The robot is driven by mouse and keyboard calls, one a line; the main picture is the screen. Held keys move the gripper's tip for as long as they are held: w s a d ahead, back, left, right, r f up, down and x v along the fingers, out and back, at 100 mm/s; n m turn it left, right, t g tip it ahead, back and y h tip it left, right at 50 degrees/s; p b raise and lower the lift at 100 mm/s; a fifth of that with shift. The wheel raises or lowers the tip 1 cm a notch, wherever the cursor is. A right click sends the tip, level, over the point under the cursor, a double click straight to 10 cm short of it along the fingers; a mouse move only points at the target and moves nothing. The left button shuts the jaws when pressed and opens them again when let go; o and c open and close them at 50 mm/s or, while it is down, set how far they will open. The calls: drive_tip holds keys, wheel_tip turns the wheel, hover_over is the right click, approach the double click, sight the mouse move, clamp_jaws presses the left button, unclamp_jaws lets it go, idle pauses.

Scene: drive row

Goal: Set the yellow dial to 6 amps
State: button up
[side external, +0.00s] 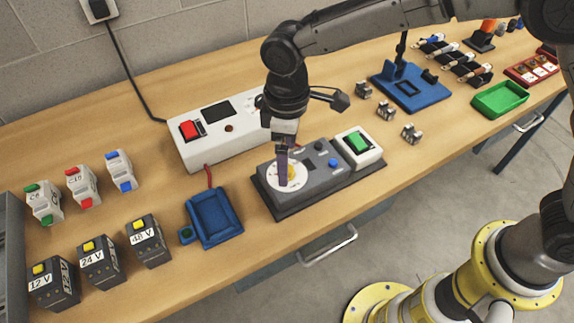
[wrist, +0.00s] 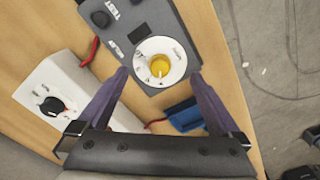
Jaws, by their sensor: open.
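The yellow dial (wrist: 159,65) sits at the middle of a round white scale on the dark grey control box (side external: 318,160). In the side view the white scale (side external: 287,174) shows, and the yellow dial (side external: 291,171) is mostly hidden behind my gripper's finger. A light pointer mark shows on the dial in the wrist view; the scale figures are too small to read. My gripper (wrist: 160,75) is open, its two purple fingers on either side of the dial. In the side view my gripper (side external: 283,180) is straight above the scale; I cannot tell whether it touches the dial.
A white power box with a red switch (side external: 188,130) stands behind the control box. A green-button box (side external: 358,143) is at its right and a blue tray (side external: 213,216) at its left. Labelled battery blocks (side external: 100,262) stand at the left. The table front is clear.

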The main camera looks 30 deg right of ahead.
drive_tip(key=shift+f, duration=1.15)
drive_tip(key=shift+c, duration=0.2)
drive_tip(key=c, duration=1.5)
drive_tip(key=m, duration=0.3)
drive_tip(key=shift+m, duration=0.4)
drive_tip(key=m, duration=0.3)
drive_tip(key=shift+m, duration=0.3)
drive_tip(key=o, duration=1.5)
drive_tip(key=shift+o, duration=0.2)
drive_tip(key=shift+r, duration=0.1)
